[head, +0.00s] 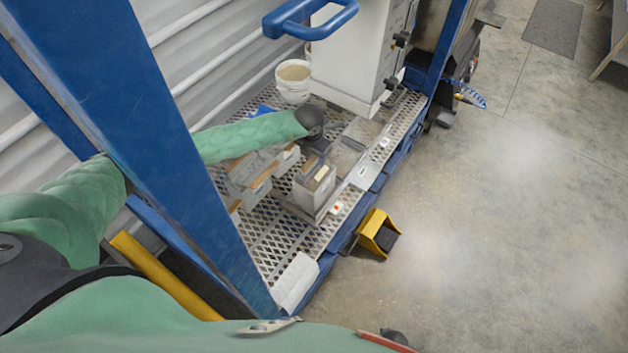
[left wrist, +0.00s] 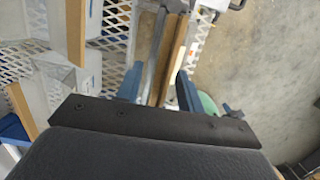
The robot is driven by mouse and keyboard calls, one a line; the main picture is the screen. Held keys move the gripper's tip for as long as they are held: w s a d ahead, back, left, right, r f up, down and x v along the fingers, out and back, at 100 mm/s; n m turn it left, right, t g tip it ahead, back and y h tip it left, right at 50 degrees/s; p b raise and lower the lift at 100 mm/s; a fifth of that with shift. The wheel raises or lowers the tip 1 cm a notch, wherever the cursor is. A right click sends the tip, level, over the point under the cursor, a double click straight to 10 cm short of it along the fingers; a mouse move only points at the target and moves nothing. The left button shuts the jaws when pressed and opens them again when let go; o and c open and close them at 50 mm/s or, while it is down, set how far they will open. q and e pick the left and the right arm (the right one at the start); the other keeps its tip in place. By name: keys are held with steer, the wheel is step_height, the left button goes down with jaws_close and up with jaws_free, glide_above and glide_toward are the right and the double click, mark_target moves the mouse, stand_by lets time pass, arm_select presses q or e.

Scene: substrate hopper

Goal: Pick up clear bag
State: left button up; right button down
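Several pale, box-shaped, see-through-looking items with brown strips stand on the mesh platform. One (head: 318,183) is just below my left gripper (head: 318,148), and others (head: 252,172) are to its left. I cannot tell for certain which is the clear bag. In the left wrist view my left gripper (left wrist: 159,88) has its blue fingers apart, one on each side of a brown strip with a pale edge (left wrist: 165,65). Whether they touch it is unclear. Another brown-edged pale item (left wrist: 72,35) is at the upper left. My right gripper is not in view.
The white mesh platform (head: 272,243) has a blue frame, with a thick blue post (head: 130,110) in front of my left arm. A white bucket (head: 293,84) and a tall white hopper body (head: 350,55) stand behind. A yellow pedal (head: 378,232) is on the floor; the floor at right is open.

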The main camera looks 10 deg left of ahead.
arm_select(q)
steer(key=shift+f, duration=0.15)
stand_by(0.4)
jaws_close()
